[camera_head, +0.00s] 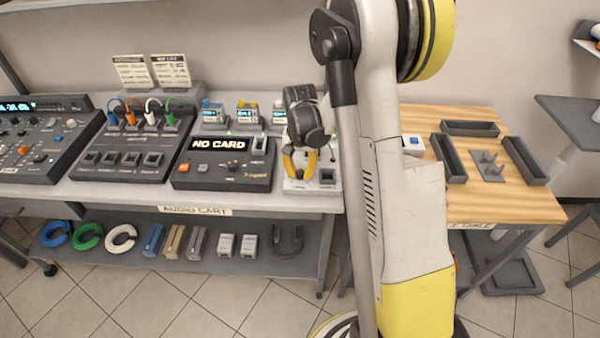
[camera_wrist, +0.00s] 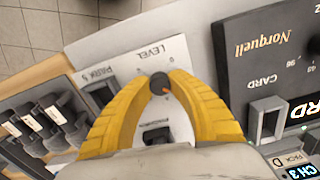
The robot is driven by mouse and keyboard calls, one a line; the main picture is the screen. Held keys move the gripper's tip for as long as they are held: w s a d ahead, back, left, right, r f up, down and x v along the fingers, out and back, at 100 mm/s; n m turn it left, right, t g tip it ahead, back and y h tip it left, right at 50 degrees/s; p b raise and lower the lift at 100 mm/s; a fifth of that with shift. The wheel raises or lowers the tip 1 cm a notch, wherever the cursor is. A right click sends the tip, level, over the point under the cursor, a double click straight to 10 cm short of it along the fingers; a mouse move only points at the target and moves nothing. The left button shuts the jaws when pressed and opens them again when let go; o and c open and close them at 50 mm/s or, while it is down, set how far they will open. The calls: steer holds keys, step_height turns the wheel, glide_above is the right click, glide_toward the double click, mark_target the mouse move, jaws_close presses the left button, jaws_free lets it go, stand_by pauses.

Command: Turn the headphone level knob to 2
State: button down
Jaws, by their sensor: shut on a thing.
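The level knob (camera_wrist: 159,84) is a small dark round knob with an orange mark, on a white panel (camera_wrist: 178,52) printed LEVEL. In the wrist view my gripper (camera_wrist: 160,82) has its two yellow fingers closed around the knob, one on each side. In the head view my gripper (camera_head: 299,163) reaches down onto the white headphone box (camera_head: 307,186) at the right end of the cart; the knob itself is hidden there by the fingers. Scale digits beside the knob are partly visible, but I cannot tell which number the orange mark meets.
A dark recorder reading NO CARD (camera_head: 222,163) stands just left of the white box. A mixer (camera_head: 40,140) and a cabled unit (camera_head: 130,145) stand farther left. A wooden table (camera_head: 475,205) with dark trays is to the right. Cables and blocks lie on the lower shelf (camera_head: 190,262).

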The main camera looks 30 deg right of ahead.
mark_target(300, 172)
steer(key=shift+m, duration=0.3)
stand_by(0.4)
steer(key=c, duration=1.2)
jaws_free()
step_height(300, 172, up, 12)
steer(key=shift+r, duration=0.1)
steer(key=s+a+r+n+t, duration=0.3)
steer(key=s+a+r+n, duration=0.1)
steer(key=s+a, duration=0.3)
steer(key=s+a+r+n+t, duration=0.4)
steer(key=s+a, duration=0.4)
steer(key=s, duration=0.2)
steer(key=shift+s+a+n, duration=0.25)
steer(key=shift+s+n, duration=0.15)
steer(key=shift+n, duration=0.1)
